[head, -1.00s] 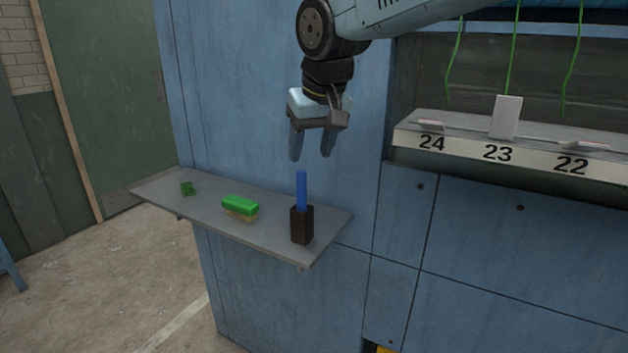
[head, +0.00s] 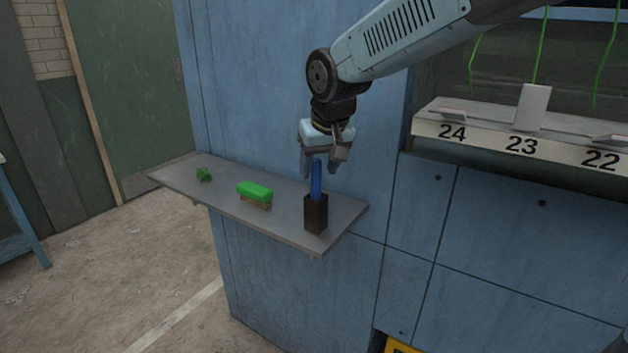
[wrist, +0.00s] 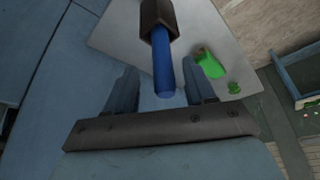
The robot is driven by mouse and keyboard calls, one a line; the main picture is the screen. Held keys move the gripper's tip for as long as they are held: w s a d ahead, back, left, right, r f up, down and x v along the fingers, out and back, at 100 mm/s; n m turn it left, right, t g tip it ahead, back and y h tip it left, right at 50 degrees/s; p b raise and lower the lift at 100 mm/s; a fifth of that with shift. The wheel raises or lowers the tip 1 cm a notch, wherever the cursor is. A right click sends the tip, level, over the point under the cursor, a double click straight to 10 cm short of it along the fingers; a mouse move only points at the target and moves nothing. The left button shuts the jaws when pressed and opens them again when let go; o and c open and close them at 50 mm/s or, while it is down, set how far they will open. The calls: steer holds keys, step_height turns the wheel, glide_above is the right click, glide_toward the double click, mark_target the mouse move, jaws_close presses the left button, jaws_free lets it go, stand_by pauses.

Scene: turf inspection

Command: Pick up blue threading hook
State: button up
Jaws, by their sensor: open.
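The blue threading hook (head: 316,180) stands upright in a dark holder (head: 316,213) near the right end of the grey shelf. Only its blue upper part shows; the rest is hidden in the holder. My gripper (head: 319,170) is open and points down at the top of the hook, with the fingers around its upper end in the head view. In the wrist view the hook (wrist: 163,68) lies between the two fingers (wrist: 160,88) with gaps on both sides. I see no contact.
The grey shelf (head: 275,213) also holds a green-topped brush or block (head: 255,190) and a small green piece (head: 203,174) to the left. A blue panel wall rises behind it. A numbered ledge (head: 480,136) with hanging green strands is at right.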

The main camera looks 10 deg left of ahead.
mark_target(315, 178)
steer(key=shift+x, duration=2.25)
steer(key=shift+a, duration=0.15)
steer(key=shift+c, duration=0.4)
jaws_close()
